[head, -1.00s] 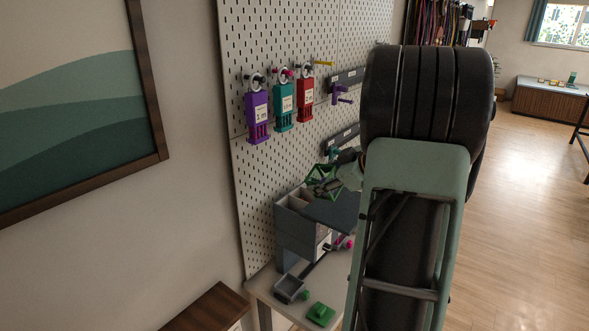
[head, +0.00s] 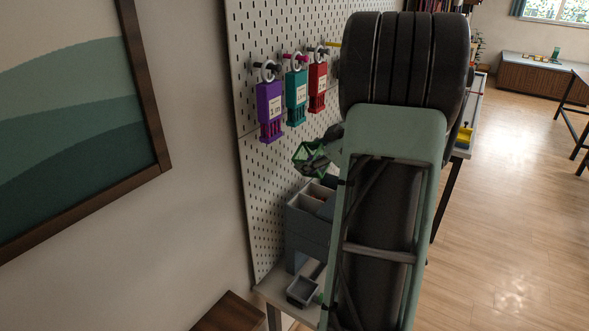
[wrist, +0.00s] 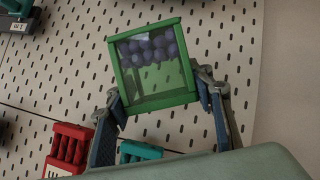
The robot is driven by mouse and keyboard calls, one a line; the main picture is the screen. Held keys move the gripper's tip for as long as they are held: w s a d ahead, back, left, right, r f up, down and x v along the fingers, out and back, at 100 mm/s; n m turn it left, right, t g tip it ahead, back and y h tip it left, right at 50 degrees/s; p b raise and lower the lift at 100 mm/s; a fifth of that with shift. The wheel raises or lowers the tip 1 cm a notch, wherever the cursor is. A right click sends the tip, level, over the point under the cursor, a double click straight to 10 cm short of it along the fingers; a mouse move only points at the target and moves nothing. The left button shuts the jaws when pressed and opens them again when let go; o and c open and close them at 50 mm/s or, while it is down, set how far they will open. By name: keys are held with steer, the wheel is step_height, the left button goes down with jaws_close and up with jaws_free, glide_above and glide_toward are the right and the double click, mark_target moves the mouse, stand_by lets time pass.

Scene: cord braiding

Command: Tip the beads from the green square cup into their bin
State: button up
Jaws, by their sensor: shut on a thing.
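My gripper (wrist: 160,92) is shut on the green square cup (wrist: 122,72), with one finger on each side of it. The cup has green edges and see-through walls. Several purple-blue beads (wrist: 150,48) are inside it, gathered towards the upper part of the picture. In the head view the cup (head: 309,158) is held in the air in front of the pegboard, above a grey box (head: 306,228) with open compartments on top. The cup looks tilted there. Part of the box is hidden by my arm, and I cannot tell which compartment is the beads' bin.
Purple (head: 270,110), teal (head: 297,98) and red (head: 317,85) tagged holders hang on the pegboard (head: 262,175) close above the cup. A small grey tray (head: 302,291) sits on the table below the box. A framed picture (head: 70,120) is on the left wall.

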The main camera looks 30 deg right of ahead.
mark_target(310, 175)
step_height(310, 175, down, 6)
steer(key=shift+d+f, duration=0.1)
steer(key=shift+f, duration=0.05)
steer(key=shift+w+f, duration=0.15)
steer(key=shift+f, duration=0.3)
steer(key=shift+d+f+n+g+h+b, duration=0.15)
steer(key=shift+f+n+h+b, duration=0.45)
steer(key=shift+n+h, duration=1.05)
steer(key=shift+d+f+n+g+h+b, duration=0.15)
steer(key=shift+n+h+b, duration=0.95)
steer(key=shift+h, duration=1.1)
steer(key=shift+f+n+g+h+b, duration=0.1)
steer(key=shift+f+n+h+b, duration=0.5)
steer(key=shift+n+h, duration=1.05)
steer(key=shift+r+m+h, duration=0.15)
steer(key=shift+m+h, duration=0.15)
